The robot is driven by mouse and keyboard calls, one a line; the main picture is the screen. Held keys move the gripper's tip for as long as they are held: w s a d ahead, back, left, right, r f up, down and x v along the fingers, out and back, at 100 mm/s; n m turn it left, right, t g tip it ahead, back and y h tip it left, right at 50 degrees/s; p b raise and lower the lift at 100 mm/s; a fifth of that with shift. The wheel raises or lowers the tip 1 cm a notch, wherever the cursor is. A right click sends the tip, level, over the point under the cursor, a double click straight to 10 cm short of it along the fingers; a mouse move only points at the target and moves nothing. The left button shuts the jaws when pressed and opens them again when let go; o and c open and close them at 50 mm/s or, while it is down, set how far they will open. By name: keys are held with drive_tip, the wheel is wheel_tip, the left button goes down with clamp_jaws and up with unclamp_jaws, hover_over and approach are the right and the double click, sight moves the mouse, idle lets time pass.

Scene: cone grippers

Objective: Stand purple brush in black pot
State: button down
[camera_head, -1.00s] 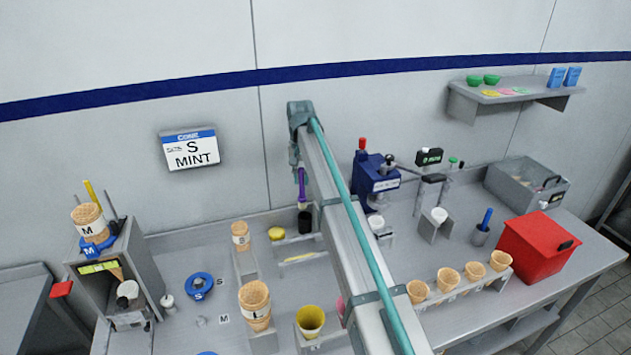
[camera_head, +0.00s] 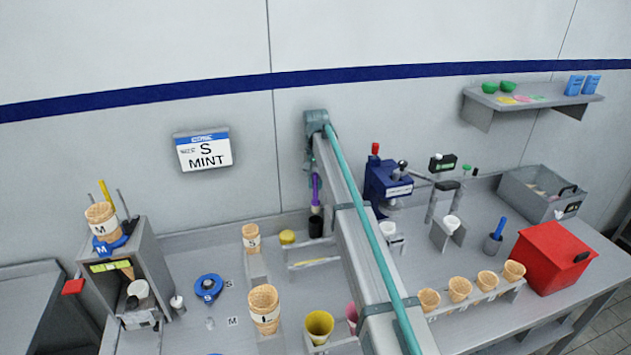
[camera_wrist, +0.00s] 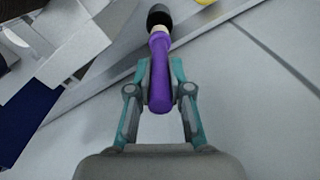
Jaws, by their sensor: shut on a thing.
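The purple brush (camera_wrist: 160,75) is between the two teal fingers of my gripper (camera_wrist: 159,70), which is shut on its handle. Its pale collar shows beyond the fingers, with a dark end beyond that. In the head view the brush (camera_head: 315,189) hangs upright, handle up, directly above the black pot (camera_head: 315,228). The pot stands on the counter by the back wall. I cannot tell whether the brush's dark lower end is just above the pot or inside its mouth. My arm hides most of the gripper in the head view.
A yellow lump (camera_head: 287,237) lies close left of the pot, behind a grey rack (camera_head: 312,262). A dark blue machine (camera_head: 387,185) stands to the right, beyond my arm. A cone marked S (camera_head: 251,239) stands on a holder farther left.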

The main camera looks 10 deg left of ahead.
sight(316, 174)
drive_tip(key=shift+f+b, duration=1.2)
drive_tip(key=shift+f, duration=2.95)
drive_tip(key=c, duration=1)
unclamp_jaws()
wheel_tip(316, 174, up, 12)
